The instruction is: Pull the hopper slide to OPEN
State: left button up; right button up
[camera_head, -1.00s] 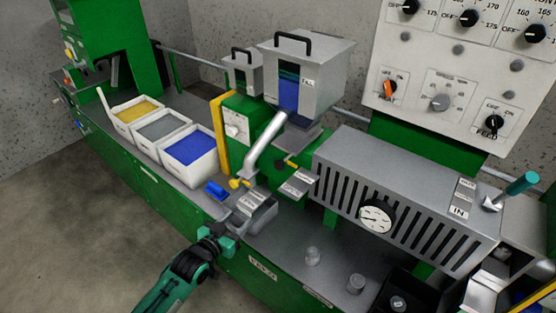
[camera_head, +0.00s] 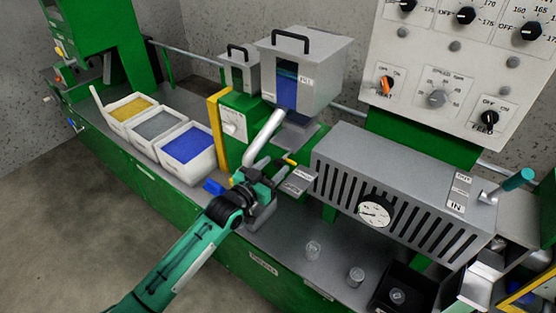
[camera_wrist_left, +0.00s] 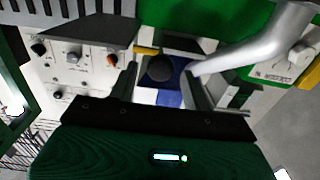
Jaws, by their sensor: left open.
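The hopper (camera_head: 305,78) is a grey metal box with a black handle on its lid and a window showing blue pellets. Below it, a small yellow-tipped rod (camera_head: 289,161) sticks out above a labelled grey plate (camera_head: 297,182). My left gripper (camera_head: 262,172) is in front of the machine, just left of this rod and below the slanted metal pipe (camera_head: 264,138). In the left wrist view its fingers (camera_wrist_left: 163,84) are apart. A dark round knob (camera_wrist_left: 160,68) shows between or beyond them; contact cannot be told. My right gripper is not in view.
Three white bins hold yellow (camera_head: 131,107), grey (camera_head: 158,127) and blue pellets (camera_head: 187,146) at left. A blue scoop (camera_head: 212,187) lies close beside my left gripper. A slotted grey housing with a gauge (camera_head: 375,211) stands right.

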pick_arm(q)
jog(key=shift+x, duration=1.05)
jog(key=shift+w+d, duration=0.25)
jog(key=shift+w, duration=0.05)
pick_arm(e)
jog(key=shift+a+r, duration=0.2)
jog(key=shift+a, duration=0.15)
pick_arm(q)
grip_shut()
jog(key=p+v, duration=0.3)
jog(key=v, duration=0.3)
jog(key=shift+s+a, duration=0.1)
jog(key=shift+f, duration=0.15)
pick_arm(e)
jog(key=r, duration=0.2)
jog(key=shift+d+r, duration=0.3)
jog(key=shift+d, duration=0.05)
pick_arm(q)
jog(key=shift+c, duration=0.6)
grip_release()
jog(key=shift+o, duration=0.6)
jog(key=shift+s+a, duration=0.1)
jog(key=shift+s, duration=0.05)
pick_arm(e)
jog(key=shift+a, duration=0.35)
